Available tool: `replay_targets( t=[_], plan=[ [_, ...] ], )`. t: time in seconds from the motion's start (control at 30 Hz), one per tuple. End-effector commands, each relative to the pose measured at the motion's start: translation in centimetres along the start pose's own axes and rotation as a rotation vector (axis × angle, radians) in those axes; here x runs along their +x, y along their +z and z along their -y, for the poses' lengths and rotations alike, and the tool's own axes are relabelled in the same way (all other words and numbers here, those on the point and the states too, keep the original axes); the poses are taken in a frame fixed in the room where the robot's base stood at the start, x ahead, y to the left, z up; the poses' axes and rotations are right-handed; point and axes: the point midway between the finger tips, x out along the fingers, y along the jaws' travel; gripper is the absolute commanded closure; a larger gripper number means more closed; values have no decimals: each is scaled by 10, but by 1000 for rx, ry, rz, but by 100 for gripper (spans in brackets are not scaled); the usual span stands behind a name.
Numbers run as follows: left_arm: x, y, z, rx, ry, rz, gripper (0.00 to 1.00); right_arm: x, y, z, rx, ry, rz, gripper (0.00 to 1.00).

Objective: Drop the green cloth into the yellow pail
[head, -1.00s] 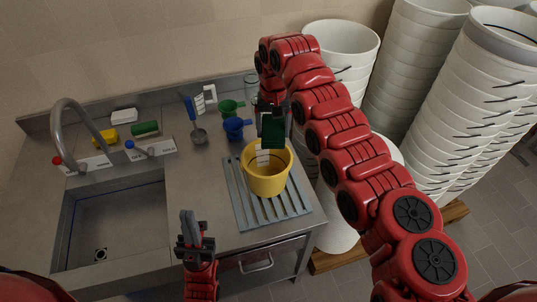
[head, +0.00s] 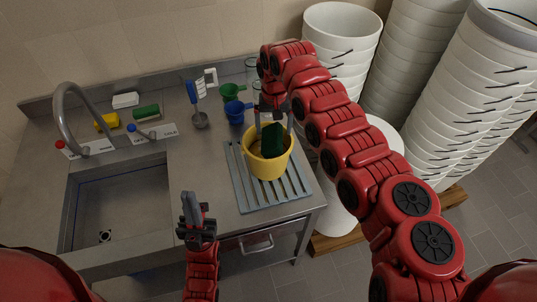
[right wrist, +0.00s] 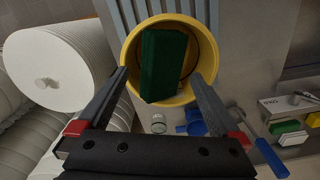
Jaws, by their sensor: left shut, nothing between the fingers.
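The yellow pail (head: 267,171) stands upright on the ribbed drainboard on the counter. The green cloth (head: 273,140), a dark green folded block, is within the pail's mouth. I cannot tell whether it rests on the bottom. In the right wrist view the cloth (right wrist: 163,65) lies inside the pail's rim (right wrist: 128,50), beyond my fingers. My right gripper (head: 273,124) is over the pail, open, with its fingers spread to either side of the cloth and apart from it. My left gripper (head: 191,207) is shut and empty, in front of the counter between sink and drainboard.
The grey drainboard (head: 243,198) lies right of the sink (head: 115,207). A blue funnel (head: 236,112), a green funnel (head: 231,91) and a blue-handled tool (head: 193,96) stand behind the pail. Stacks of white buckets (head: 430,110) crowd the right side.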

Motion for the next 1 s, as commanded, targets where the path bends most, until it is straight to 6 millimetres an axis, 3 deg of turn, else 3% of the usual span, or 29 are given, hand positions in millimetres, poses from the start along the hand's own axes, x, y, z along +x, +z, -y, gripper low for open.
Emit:
replay_targets(
  t=[0.23, 0.37, 0.57, 0.9, 1.0],
  plan=[
    [-2, 0, 0, 0, 0, 0, 100, -1, 0, 0, 0, 0, -1, 0],
    [-13, 2, -1, 0, 0, 0, 100, -13, -2, 0, 1, 0, -4, 0],
    [-40, 7, -2, 0, 0, 0, 100, -58, -2, 1, -1, 0, -10, 0],
    [-54, 9, -3, 0, 0, 0, 100, -117, 1, 3, -2, -3, 1, 0],
    [-33, 5, -2, 0, 0, -1, 100, -142, 0, 3, -3, -2, 1, 0]
  ],
)
